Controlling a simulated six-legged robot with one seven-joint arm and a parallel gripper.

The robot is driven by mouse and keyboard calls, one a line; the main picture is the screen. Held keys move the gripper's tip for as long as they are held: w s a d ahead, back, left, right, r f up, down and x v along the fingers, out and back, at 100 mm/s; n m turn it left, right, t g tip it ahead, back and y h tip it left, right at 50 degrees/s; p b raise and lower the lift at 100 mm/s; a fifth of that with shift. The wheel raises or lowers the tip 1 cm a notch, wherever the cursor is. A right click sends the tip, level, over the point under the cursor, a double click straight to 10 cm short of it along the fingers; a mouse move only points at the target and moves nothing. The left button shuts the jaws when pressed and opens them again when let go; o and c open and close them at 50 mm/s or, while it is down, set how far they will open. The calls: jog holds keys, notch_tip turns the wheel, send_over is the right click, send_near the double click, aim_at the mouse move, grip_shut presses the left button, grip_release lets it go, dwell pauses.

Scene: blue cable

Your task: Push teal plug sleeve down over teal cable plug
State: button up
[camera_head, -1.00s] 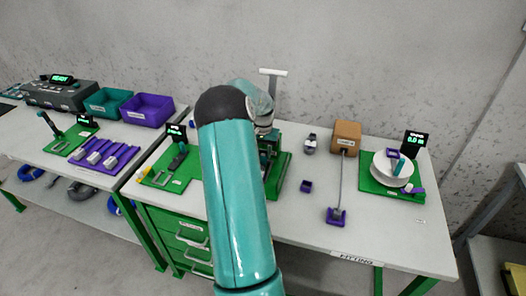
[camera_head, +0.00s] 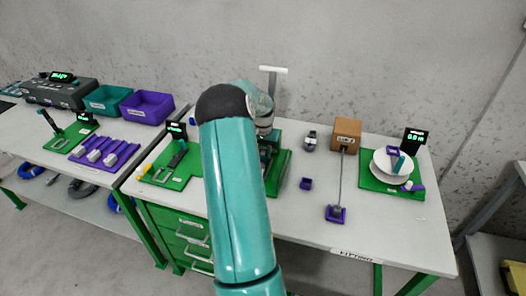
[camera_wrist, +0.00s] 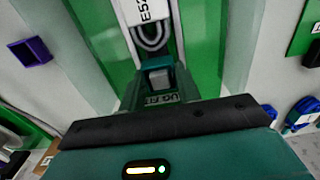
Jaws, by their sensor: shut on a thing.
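In the wrist view, a small teal block (camera_wrist: 155,83) with a pale grey part in its top sits just past the black front edge of my gripper (camera_wrist: 170,122). It looks like the teal plug sleeve around the plug, but I cannot tell the two apart. A grey cable loop (camera_wrist: 150,38) lies behind it, below a white label. My fingertips are hidden behind the gripper's front edge; the gripper is shut on what appears to be the sleeve. In the head view, my arm hides most of the work spot on the green fixture (camera_head: 279,172).
A purple holder (camera_head: 306,183) stands on the table right of the fixture; it also shows in the wrist view (camera_wrist: 30,52). Purple and teal bins are at left.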

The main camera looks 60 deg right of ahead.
jog(key=shift+f, duration=0.45)
dwell(0.4)
jog(key=o, duration=1)
jog(key=shift+o, duration=0.2)
jog(key=shift+r, duration=0.1)
jog(key=shift+r, duration=3.9)
jog(key=shift+s, duration=0.1)
